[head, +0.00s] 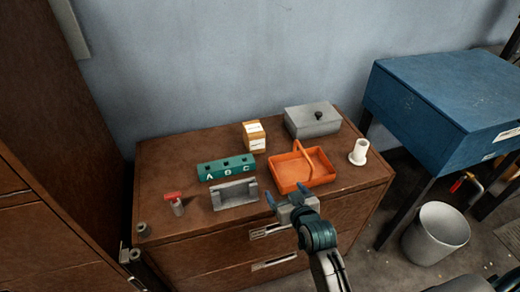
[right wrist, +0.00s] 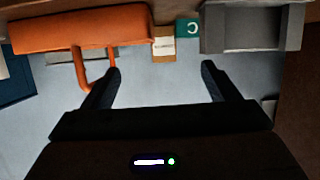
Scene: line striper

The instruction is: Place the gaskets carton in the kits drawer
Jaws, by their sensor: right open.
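The gaskets carton is probably the small orange-brown box with white labels (head: 254,137), standing at the back middle of the brown cabinet top; its print is too small to read. It also shows in the right wrist view (right wrist: 164,46), beyond the fingers. The cabinet front has an upper drawer (head: 225,249) and a lower drawer (head: 228,278), both looking shut; I cannot tell which is the kits drawer. My right gripper (head: 287,198) is open and empty near the cabinet's front edge, in front of the orange tray; it also shows in the right wrist view (right wrist: 160,72). My left gripper is out of view.
An orange handled tray (head: 318,178), grey bracket (head: 235,195), green A-B-C block (head: 226,168), grey lidded box (head: 313,121), white flanged tube (head: 359,152) and red-topped piece (head: 175,203) stand on the cabinet. A blue cabinet (head: 450,95) and bucket (head: 437,234) are at right.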

